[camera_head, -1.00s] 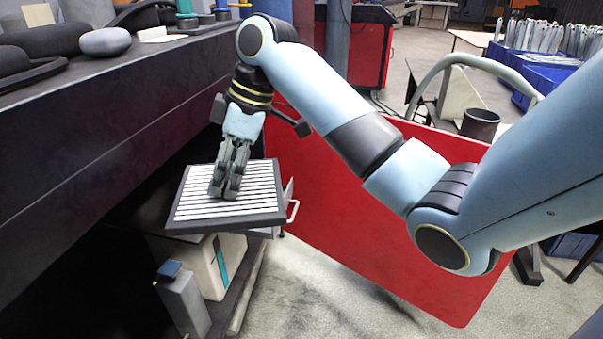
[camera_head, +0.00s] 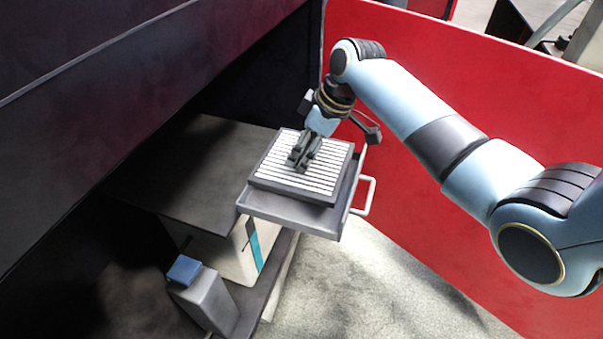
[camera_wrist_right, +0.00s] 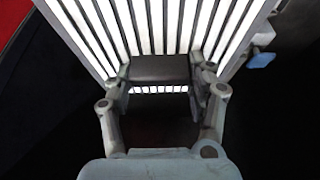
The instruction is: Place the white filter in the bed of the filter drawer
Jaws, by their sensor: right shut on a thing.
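The white filter (camera_head: 283,165) is a flat square panel of white strips in a dark frame. It lies over the filter drawer (camera_head: 287,212), a grey pulled-out tray with a handle (camera_head: 367,197) on its right. I cannot tell whether the filter touches the drawer's bed; it covers most of it. My right gripper (camera_head: 303,163) comes down on the filter's middle and is shut on it. In the right wrist view the fingers (camera_wrist_right: 158,85) stand against the filter's strips (camera_wrist_right: 185,25). My left gripper is not in view.
A dark panel (camera_head: 190,165) lies left of the drawer, under a dark overhanging bench (camera_head: 130,75). A pale box with a teal stripe (camera_head: 255,247) and a grey block with a blue top (camera_head: 184,270) are below. A red panel (camera_head: 440,75) stands behind my right arm.

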